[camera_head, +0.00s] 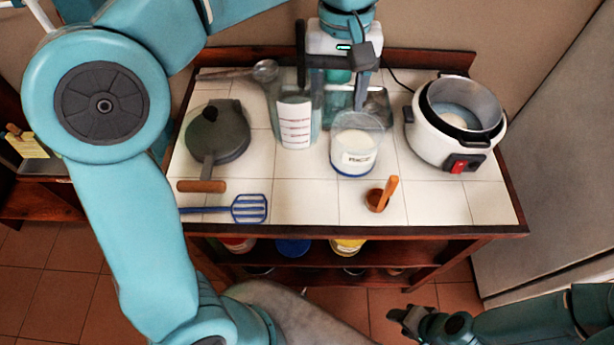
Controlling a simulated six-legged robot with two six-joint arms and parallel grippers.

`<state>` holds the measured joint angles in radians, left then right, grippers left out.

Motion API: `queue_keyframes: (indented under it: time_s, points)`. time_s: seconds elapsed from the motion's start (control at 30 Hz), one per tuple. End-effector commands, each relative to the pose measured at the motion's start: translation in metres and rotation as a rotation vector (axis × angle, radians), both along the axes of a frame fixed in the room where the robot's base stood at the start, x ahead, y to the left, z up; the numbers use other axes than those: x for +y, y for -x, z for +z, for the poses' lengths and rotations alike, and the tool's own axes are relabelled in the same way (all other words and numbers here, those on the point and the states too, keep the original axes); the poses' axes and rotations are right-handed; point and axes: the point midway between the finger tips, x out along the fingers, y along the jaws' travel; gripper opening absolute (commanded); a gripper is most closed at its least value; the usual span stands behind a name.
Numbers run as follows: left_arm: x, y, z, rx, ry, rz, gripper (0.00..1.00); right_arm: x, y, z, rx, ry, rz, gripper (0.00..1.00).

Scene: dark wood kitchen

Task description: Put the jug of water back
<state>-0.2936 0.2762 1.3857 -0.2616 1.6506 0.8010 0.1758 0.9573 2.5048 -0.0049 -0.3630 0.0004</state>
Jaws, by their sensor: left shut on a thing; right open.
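The clear jug of water (296,122), with red measuring marks on its front, is upright at the back middle of the white-tiled table (305,200). My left gripper (336,72) comes down from above at the jug's right side and is shut on it. The exact grip is partly hidden by the gripper itself. I cannot tell whether the jug's base touches the tiles. My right gripper (406,320) is open and empty at the lower right, below the table's front edge.
A labelled rice container (357,158) stands close to the jug's right. A white rice cooker (435,140), lid open, is at the right. A dark lidded pan (220,140) is left, with a blue spatula (250,208) in front. A small brown cup (376,201) stands near the front.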

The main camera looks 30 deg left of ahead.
Motion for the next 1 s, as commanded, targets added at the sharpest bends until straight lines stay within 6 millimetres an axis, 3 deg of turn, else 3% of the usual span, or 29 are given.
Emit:
queue_keyframes:
  time_s: [0.17,0.27,0.7,1.0]
  points:
    - [0.0,0.003,-0.001,-0.001,0.0,0.0,0.0,0.0,0.0,0.0,0.0,0.0,0.0,0.46]
    - [0.0,0.004,-0.013,0.002,-0.001,0.0,0.0,0.0,0.0,-0.003,0.0,0.0,0.0,0.46]
    - [-0.001,0.006,-0.129,0.005,-0.002,0.001,0.0,0.0,0.0,-0.013,0.0,0.0,0.0,0.46]
    - [-0.001,0.003,-0.165,0.002,-0.001,0.0,0.0,0.0,0.0,-0.014,0.0,0.0,0.0,0.46]
